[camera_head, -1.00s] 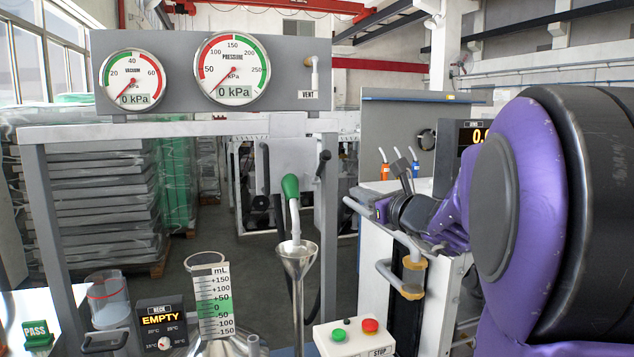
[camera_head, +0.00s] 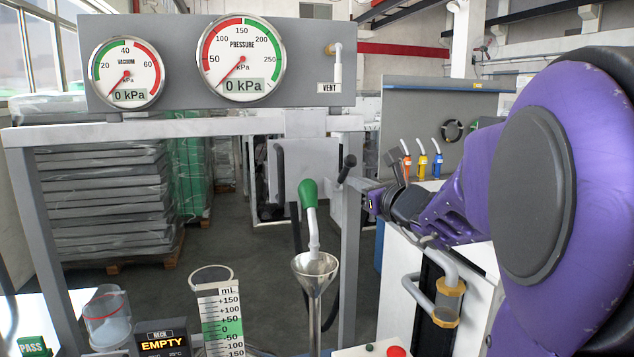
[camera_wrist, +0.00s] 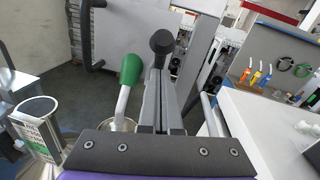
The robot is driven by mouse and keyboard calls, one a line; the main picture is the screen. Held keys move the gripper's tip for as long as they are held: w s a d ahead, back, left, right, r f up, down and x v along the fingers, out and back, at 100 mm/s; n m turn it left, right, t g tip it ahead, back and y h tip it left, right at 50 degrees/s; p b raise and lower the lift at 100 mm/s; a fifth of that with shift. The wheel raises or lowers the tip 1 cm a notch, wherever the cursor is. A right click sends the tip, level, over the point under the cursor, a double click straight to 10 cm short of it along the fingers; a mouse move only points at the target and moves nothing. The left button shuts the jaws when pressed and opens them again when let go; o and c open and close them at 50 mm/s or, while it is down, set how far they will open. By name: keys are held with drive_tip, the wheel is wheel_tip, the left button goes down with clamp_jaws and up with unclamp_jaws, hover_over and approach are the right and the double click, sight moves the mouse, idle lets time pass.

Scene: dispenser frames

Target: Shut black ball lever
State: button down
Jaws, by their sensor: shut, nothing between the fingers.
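The black ball lever (camera_head: 349,160) has a dark round knob on a short stem. It stands at the right side of the grey panel box, beside the frame's right post. In the wrist view its black ball (camera_wrist: 161,41) shows just beyond my fingertips. My gripper (camera_head: 347,182) is shut and empty, just below and right of the knob in the head view. The shut fingers (camera_wrist: 160,74) point at the lever in the wrist view; whether they touch it I cannot tell. A green-handled lever (camera_head: 308,193) with a pale bent stem stands to the left, above the funnel.
A metal funnel (camera_head: 315,266) stands below the green handle. The frame's right post (camera_head: 351,250) is close to my gripper. A white cabinet (camera_head: 400,290) with a pipe and sight glass (camera_head: 448,300) stands at right. Gauges (camera_head: 242,60) sit above.

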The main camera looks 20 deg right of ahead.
drive_tip(key=shift+w+a+r, duration=0.1)
drive_tip(key=shift+w+r, duration=0.15)
drive_tip(key=shift+r, duration=0.1)
idle(0.3)
